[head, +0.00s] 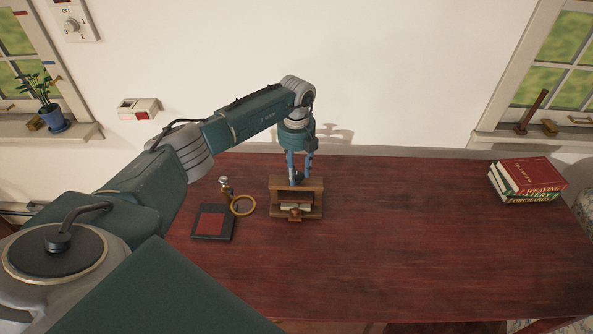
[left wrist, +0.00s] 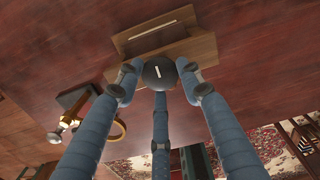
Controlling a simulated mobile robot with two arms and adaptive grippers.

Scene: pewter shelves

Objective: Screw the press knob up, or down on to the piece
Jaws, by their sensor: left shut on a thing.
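The press (head: 316,210) is a small wooden frame standing on the dark red table, and its top also shows in the left wrist view (left wrist: 203,46). Its knob (left wrist: 160,72) is dark and round with a white line mark on top. My left gripper (head: 299,176) comes down over the press from above. Its blue fingers are closed around the knob in the left wrist view. A pale piece (head: 295,206) lies low inside the press opening; its details are too small to tell. My right gripper is not in view.
A dark stand with a red pad (head: 211,222) and a brass ring (head: 242,205) are just left of the press. Books (head: 528,178) are stacked at the table's right. The table (head: 420,230) between is clear. The wall (head: 400,90) rises behind.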

